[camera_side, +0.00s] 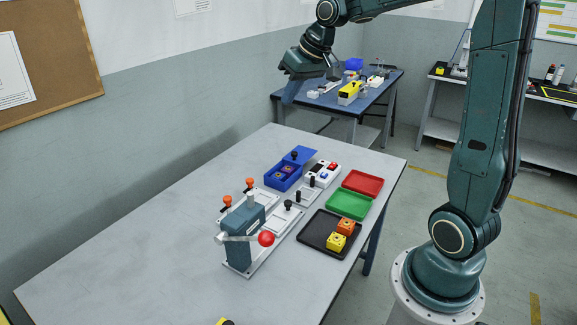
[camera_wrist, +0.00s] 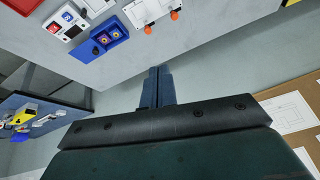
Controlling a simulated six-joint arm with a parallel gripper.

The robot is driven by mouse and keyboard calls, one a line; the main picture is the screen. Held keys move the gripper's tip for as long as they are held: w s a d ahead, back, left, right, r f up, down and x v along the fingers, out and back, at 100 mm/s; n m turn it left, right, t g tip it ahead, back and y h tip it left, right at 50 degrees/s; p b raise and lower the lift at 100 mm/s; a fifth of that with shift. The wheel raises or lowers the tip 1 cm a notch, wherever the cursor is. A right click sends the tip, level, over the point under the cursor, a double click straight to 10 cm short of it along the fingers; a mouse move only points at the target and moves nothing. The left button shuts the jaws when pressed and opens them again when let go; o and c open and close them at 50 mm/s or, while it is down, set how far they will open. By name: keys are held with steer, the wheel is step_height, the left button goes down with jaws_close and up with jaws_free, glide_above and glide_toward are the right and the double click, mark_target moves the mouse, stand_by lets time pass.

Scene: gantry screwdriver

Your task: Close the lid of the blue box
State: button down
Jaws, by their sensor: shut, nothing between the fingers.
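The blue box (camera_side: 283,177) stands on the grey table, with small round items visible in its compartments. Its blue lid (camera_side: 301,154) is open and lies back behind the box, with a black knob near it. In the wrist view the open box (camera_wrist: 107,38) is at the upper left, and the lid (camera_wrist: 83,51) extends from its lower left side. My gripper (camera_side: 289,97) is raised well above the far end of the table, apart from the box. Its fingers (camera_wrist: 158,72) are shut and empty in the wrist view.
Beside the box are a white switch panel (camera_side: 322,174), a red tray (camera_side: 362,183), a green tray (camera_side: 349,204) and a black tray (camera_side: 317,243) with yellow and orange blocks. A teal press with a red-knobbed lever (camera_side: 266,239) stands in front. The table's left side is clear.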

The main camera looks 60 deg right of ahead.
steer(key=w+d+f+m, duration=0.1)
steer(key=w+d+f, duration=0.4)
steer(key=d, duration=0.4)
steer(key=s+d+f+m+t, duration=0.1)
steer(key=d+f, duration=0.8)
steer(key=d, duration=0.3)
steer(key=s+d+f+m+y, duration=0.1)
steer(key=d+f+m, duration=0.1)
steer(key=d+f, duration=0.8)
steer(key=shift+s+d+t, duration=0.2)
steer(key=shift+d+t, duration=0.2)
steer(key=shift+d, duration=0.55)
steer(key=shift+f, duration=0.2)
glide_toward(304, 159)
steer(key=w+d+f, duration=0.2)
steer(key=w+f, duration=0.1)
steer(key=shift+f, duration=0.15)
steer(key=shift+w+a, duration=0.7)
steer(key=shift+a, duration=0.05)
steer(key=shift+w+a, duration=0.65)
steer(key=shift+a, duration=0.2)
